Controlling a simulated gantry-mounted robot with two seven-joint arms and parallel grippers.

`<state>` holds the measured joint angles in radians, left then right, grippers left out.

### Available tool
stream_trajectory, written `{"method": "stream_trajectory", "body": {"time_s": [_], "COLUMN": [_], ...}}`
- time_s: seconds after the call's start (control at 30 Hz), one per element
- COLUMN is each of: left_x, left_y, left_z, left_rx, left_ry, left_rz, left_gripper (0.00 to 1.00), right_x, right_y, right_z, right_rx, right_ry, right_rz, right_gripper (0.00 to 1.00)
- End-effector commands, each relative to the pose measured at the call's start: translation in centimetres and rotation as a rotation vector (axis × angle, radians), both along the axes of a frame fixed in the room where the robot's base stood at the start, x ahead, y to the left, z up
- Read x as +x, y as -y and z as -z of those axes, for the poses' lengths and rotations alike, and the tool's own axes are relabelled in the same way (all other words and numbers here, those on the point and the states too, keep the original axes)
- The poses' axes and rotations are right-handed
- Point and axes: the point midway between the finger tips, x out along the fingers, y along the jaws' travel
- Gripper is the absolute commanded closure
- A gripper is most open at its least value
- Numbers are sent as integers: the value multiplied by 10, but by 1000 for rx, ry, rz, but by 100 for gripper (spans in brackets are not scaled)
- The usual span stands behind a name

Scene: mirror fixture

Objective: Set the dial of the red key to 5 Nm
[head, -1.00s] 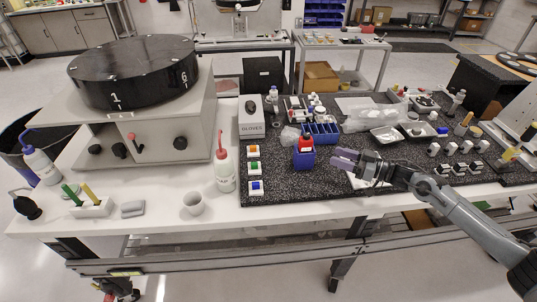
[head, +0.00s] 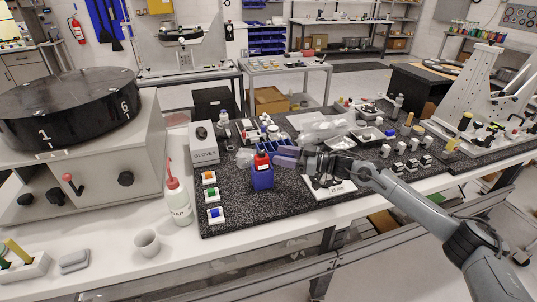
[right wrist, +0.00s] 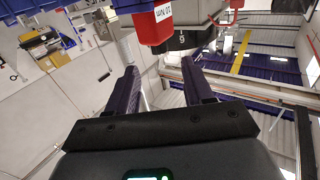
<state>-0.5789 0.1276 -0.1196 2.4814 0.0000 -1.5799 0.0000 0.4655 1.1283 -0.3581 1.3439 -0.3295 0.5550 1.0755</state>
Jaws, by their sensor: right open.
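The red key (head: 262,161) stands upright in a blue holder (head: 262,179) on the dark speckled mat. In the right wrist view, a red block (right wrist: 153,28) with a white label hangs at the top edge of the picture; the label is upside down and ends in "Nm". My right gripper (head: 276,155) comes from the right, its purple fingers just beside the red key's top. In the right wrist view the right gripper (right wrist: 160,72) is open, with nothing between its fingers. The key's dial setting is too small to read. My left gripper is not in view.
Behind the key is a blue divided bin (head: 277,147). A white squeeze bottle (head: 177,202) stands at the mat's left edge. A white plate (head: 329,187) lies below my right forearm.

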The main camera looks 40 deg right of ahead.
Motion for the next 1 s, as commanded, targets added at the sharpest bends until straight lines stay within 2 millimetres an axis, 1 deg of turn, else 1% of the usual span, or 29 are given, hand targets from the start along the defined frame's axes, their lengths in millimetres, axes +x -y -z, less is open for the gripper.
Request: {"method": "stream_trajectory", "body": {"time_s": [0.03,0.2,0.4,0.6,0.9,0.97,1.0], "left_x": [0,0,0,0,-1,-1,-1], "left_y": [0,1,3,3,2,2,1], "left_z": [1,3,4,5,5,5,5], "left_rx": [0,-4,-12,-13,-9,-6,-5], "left_ry": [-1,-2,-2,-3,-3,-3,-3], "left_rz": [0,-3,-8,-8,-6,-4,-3], "left_gripper": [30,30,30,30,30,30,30], "right_x": [7,23,37,43,44,44,44], "right_y": [-4,-15,-24,-28,-29,-29,-29], "right_z": [-1,-1,0,0,0,0,0], "right_rx": [4,2,2,0,0,0,0], "right_ry": [4,3,1,0,0,0,0], "right_rz": [0,0,0,0,0,0,0], "right_gripper": [48,48,48,48,48,58,64]}}
